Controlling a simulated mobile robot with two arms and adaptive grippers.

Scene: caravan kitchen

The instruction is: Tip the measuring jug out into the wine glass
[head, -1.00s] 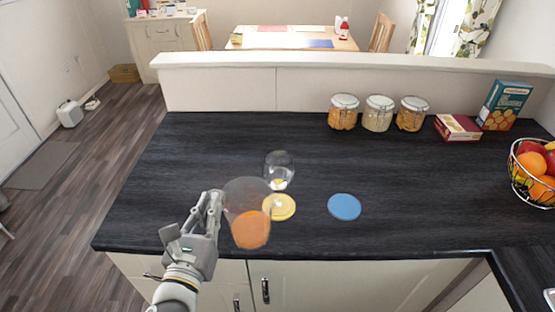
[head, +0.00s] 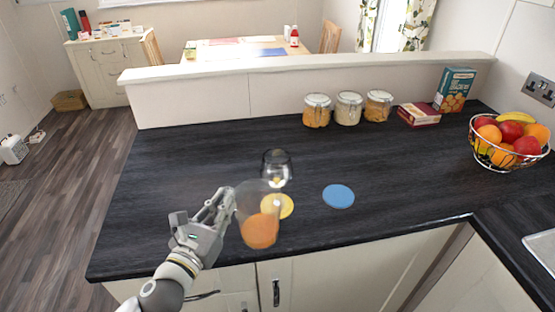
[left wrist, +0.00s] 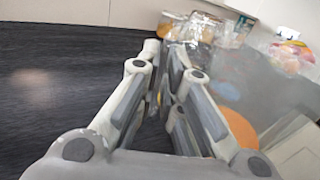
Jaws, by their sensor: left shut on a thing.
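The measuring jug (head: 259,217) is clear, with orange contents low in it, and is slightly tilted. My left gripper (head: 230,205) is shut on its left side and holds it above the front of the counter. In the left wrist view the see-through jug (left wrist: 245,80) fills the right side, beside the finger pads (left wrist: 165,75). The jug partly covers that disc and hides the glass's lower part. My right gripper is not in view.
A blue disc (head: 338,196) lies to the right on the dark counter (head: 400,180). Several lidded jars (head: 348,109), a dark red box (head: 419,114) and a teal box (head: 455,90) stand at the back. A wire fruit basket (head: 507,141) stands at the right. The counter's left part is clear.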

